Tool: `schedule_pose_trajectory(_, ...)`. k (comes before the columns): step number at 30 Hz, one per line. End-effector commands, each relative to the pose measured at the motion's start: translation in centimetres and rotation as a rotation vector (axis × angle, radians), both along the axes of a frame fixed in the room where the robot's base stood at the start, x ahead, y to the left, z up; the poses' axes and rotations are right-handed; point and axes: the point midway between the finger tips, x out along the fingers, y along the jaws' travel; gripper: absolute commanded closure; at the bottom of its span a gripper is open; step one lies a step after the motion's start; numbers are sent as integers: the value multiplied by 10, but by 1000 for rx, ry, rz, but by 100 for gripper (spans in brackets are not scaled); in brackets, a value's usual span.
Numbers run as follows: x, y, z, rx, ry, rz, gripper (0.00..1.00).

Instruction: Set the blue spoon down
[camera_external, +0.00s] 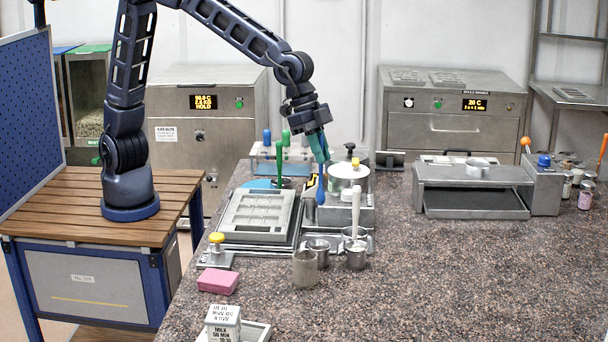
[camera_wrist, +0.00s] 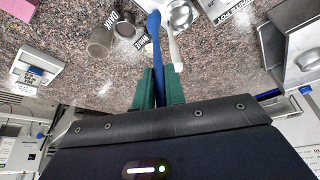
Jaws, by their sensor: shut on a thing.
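My gripper (camera_external: 322,157) is shut on the blue spoon (camera_external: 320,188). The spoon hangs down from the teal fingers, wide end lowest, above the metal equipment on the counter. In the wrist view the blue spoon (camera_wrist: 155,35) points away from between the fingers of my gripper (camera_wrist: 160,88). In that view it appears beside a white-handled utensil. I cannot tell how far its lower end is above what lies below, or whether it touches anything.
A white-handled utensil (camera_external: 356,208) stands in a small metal cup (camera_external: 356,258). A grey beaker (camera_external: 305,269) is beside it. A mould tray (camera_external: 257,215) lies left, a lidded pot (camera_external: 348,182) right. A pink block (camera_external: 218,281) lies in front. The right front counter (camera_external: 470,280) is clear.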

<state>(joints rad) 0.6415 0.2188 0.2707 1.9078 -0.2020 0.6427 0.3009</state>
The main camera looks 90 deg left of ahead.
Motion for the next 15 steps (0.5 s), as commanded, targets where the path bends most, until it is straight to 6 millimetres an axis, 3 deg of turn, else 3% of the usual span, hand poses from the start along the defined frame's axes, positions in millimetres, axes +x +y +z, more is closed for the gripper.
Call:
schedule_pose_trajectory(6, 0, 0, -47, 1, 3, 0, 100)
schedule_pose_trajectory(15, 0, 0, -72, 0, 1, -1, 100)
